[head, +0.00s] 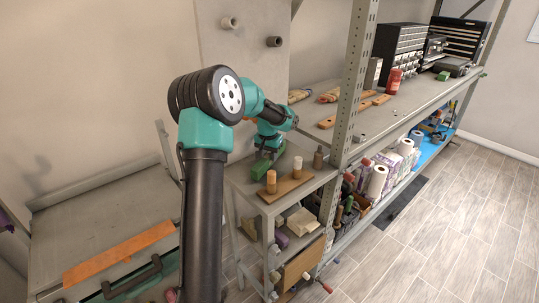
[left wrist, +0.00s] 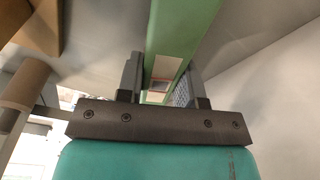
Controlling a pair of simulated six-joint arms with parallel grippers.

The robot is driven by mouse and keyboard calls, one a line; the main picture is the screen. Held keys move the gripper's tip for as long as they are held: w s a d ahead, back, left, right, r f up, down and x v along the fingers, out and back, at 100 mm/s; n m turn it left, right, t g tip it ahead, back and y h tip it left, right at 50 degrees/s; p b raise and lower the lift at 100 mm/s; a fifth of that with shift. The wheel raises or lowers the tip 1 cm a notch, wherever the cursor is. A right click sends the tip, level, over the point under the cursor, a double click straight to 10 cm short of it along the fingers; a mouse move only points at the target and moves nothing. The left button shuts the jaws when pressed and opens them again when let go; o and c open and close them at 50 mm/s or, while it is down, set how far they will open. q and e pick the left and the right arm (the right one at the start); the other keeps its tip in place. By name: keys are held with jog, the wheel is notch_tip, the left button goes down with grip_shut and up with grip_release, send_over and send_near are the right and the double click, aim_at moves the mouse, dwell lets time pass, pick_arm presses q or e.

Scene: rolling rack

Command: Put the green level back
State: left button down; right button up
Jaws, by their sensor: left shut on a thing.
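The green level (left wrist: 183,28) runs up the middle of the left wrist view, with a pale label and a small vial window near my gripper. My left gripper (left wrist: 160,82) is shut on it, one finger on each side. In the head view the green level (head: 260,170) shows as a small green piece below my left gripper (head: 268,148), over the top shelf of the small rack (head: 240,186). The arm hides part of it, and I cannot tell whether it touches the shelf. My right gripper is not in view.
A wooden board (head: 286,189) with two wooden-topped cylinders stands on the rack close to my gripper. A steel upright (head: 350,90) and a long shelf (head: 400,108) with tools are to the right. An orange bar (head: 118,254) lies on the left bench.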

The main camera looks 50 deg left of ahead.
aim_at(269, 155)
pick_arm(q)
jog(key=shift+f, duration=0.5)
jog(key=c, duration=0.7)
grip_release()
jog(key=shift+r, duration=0.1)
jog(key=shift+s+d+r, duration=0.1)
jog(key=shift+s+r, duration=0.1)
jog(key=shift+r, duration=1.65)
jog(key=shift+s+d+r, duration=0.1)
jog(key=shift+s+r, duration=0.1)
jog(key=shift+r, duration=1.6)
